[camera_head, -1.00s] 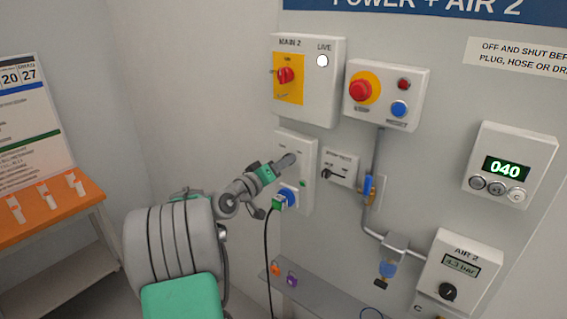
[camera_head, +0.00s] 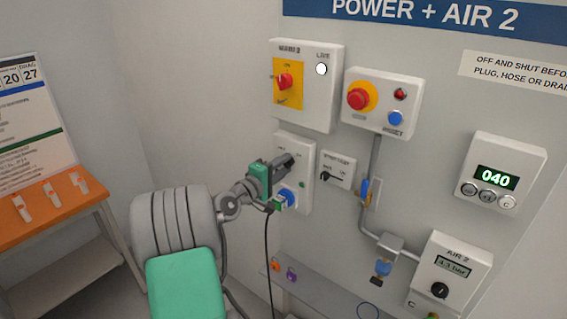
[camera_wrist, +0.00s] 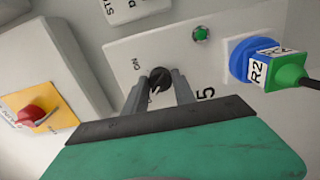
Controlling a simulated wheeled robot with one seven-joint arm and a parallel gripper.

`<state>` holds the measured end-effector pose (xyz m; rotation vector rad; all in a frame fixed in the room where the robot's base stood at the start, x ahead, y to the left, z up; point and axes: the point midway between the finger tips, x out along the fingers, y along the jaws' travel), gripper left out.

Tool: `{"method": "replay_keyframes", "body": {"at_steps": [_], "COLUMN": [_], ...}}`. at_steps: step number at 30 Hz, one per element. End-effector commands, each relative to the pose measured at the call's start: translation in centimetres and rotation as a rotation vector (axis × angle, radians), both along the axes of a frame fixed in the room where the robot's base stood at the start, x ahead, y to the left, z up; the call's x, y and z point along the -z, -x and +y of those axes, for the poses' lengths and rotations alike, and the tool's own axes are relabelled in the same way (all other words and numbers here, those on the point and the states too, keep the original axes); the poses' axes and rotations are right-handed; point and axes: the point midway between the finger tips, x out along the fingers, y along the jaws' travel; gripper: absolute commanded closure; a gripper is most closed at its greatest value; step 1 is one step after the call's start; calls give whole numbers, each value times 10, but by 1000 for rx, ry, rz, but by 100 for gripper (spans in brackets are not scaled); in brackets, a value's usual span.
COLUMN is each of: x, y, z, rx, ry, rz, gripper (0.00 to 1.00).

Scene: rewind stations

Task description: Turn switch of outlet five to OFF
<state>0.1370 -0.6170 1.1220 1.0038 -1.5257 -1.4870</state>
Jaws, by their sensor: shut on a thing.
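The outlet five box (camera_head: 307,150) is a pale box on the wall panel. In the wrist view, its face (camera_wrist: 205,70) carries a "5" and an "ON" label. Its black rotary switch (camera_wrist: 160,78) sits between the two grey fingers of my gripper (camera_wrist: 159,90), which are shut on it. I cannot tell the switch's exact setting, as the fingers cover part of its markings. In the head view my gripper (camera_head: 284,165) is at the box's upper part and hides the switch. The outlet's small green lamp (camera_wrist: 201,34) shows beside the switch.
A blue and green plug tagged R2 (camera_wrist: 256,62) sits in the outlet, its black cable hanging down. The main switch box (camera_head: 312,95) with a red knob is above. A small selector box (camera_head: 337,170) and pipe (camera_head: 374,160) are close on the right.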

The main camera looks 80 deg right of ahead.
Motion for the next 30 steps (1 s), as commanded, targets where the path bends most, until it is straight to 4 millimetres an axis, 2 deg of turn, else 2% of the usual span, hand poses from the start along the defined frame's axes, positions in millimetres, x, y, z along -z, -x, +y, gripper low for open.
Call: {"method": "replay_keyframes", "body": {"at_steps": [18, 19, 26, 30], "x": [1, 1, 0, 0], "y": [0, 0, 0, 0], "z": [0, 0, 0, 0], "rx": [0, 0, 0, 0], "ry": [-18, -18, -17, -17], "rz": [40, 40, 39, 39], "gripper": [100, 66, 47, 46]}}
